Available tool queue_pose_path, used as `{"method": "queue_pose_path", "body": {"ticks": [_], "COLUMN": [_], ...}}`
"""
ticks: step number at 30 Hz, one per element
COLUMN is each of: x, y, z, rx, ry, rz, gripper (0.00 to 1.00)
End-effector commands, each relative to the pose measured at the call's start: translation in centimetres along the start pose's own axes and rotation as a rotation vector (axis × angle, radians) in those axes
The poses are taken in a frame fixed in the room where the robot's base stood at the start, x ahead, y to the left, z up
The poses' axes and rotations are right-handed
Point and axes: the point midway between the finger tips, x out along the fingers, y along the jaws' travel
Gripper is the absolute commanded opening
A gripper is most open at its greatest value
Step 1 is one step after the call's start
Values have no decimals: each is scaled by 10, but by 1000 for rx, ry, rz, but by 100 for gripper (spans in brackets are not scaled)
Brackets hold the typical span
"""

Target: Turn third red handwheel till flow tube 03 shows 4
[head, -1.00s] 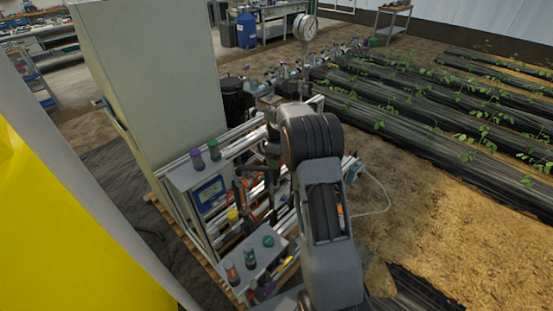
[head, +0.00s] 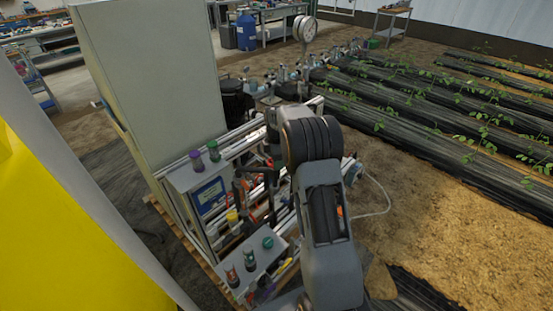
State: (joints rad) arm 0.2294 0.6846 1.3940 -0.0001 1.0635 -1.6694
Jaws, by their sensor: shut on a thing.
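My gripper (head: 256,190) reaches down into the aluminium-framed fertigation skid (head: 172,222), with my arm rising behind it on the right. Its dark fingers are closed among small red-orange parts, and it appears shut on a red handwheel, mostly hidden by the fingers. I cannot tell from this view which handwheel in the row it is. The flow tubes and their scales are too small and too covered to read.
A tall grey cabinet (head: 150,85) stands at the skid's left. A lower panel (head: 228,262) has more knobs. Covered plant beds (head: 450,110) and bare soil lie to the right.

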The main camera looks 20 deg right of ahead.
Motion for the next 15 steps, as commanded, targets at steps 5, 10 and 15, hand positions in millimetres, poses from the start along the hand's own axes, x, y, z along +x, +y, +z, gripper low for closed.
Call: {"method": "queue_pose_path", "body": {"ticks": [5, 10, 15], "x": [-2, -2, -2], "y": [1, 1, 1], "z": [0, 0, 0], "rx": [-9, -9, -9], "ry": [1, 1, 0], "rz": [6, 6, 6], "gripper": [41, 41, 69]}}
